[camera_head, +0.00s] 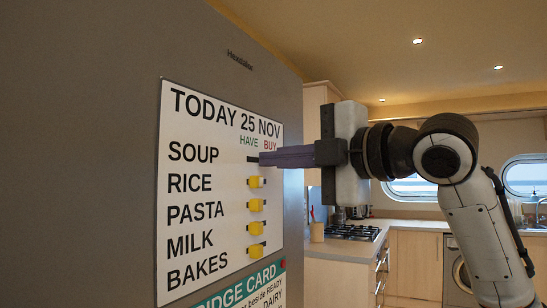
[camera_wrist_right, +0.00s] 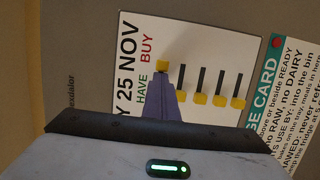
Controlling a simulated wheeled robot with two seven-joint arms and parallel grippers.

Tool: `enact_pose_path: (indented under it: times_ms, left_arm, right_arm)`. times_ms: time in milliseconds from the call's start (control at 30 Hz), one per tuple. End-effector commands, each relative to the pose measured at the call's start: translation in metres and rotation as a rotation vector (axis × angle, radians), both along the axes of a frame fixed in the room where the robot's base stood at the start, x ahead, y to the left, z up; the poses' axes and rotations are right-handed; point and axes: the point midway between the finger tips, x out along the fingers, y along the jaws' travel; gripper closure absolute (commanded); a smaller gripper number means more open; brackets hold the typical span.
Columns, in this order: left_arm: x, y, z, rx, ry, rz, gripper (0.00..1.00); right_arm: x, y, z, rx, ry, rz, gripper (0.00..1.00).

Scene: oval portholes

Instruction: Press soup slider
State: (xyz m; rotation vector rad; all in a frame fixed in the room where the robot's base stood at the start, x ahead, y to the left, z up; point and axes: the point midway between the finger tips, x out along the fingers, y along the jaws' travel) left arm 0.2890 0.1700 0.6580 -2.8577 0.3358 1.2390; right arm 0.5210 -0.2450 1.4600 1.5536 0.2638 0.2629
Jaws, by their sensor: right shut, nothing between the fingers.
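The list board (camera_head: 178,235) is on a grey upright panel, with a SOUP row at its top. The dark soup slot (camera_head: 252,159) shows in the head view, where its knob is hidden behind my fingers. In the wrist view, the yellow soup slider knob (camera_wrist_right: 162,66) is at the BUY end, at the tips of my fingers. My right gripper (camera_head: 264,158) is shut and empty, its purple fingers pointing left at the SOUP row; it also shows in the wrist view (camera_wrist_right: 163,78). I cannot tell whether the tips touch the knob. My left gripper is out of view.
Several other yellow knobs, such as the rice knob (camera_head: 256,182), sit at the HAVE end of their slots below SOUP. A green-headed fridge card (camera_head: 240,287) is under the board. A counter with a gas hob (camera_head: 352,232) stands behind at right.

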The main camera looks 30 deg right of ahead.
Motion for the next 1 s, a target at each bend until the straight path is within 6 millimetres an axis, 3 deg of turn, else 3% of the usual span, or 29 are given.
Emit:
enact_pose_path:
  times_ms: [233, 600, 800, 1000]
  left_arm:
    - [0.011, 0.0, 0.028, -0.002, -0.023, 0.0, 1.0]
    - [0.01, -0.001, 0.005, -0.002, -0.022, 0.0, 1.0]
    - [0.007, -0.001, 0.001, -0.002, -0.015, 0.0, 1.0]
    - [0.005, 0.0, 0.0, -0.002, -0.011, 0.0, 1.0]
  right_arm:
    - [-0.013, 0.042, 0.006, -0.008, -0.002, 0.018, 1.0]
    - [-0.088, 0.013, 0.0, -0.004, -0.004, 0.013, 1.0]
    - [-0.105, 0.008, 0.0, -0.004, -0.001, 0.016, 1.0]
    - [-0.107, 0.007, 0.001, -0.003, 0.0, 0.017, 1.0]
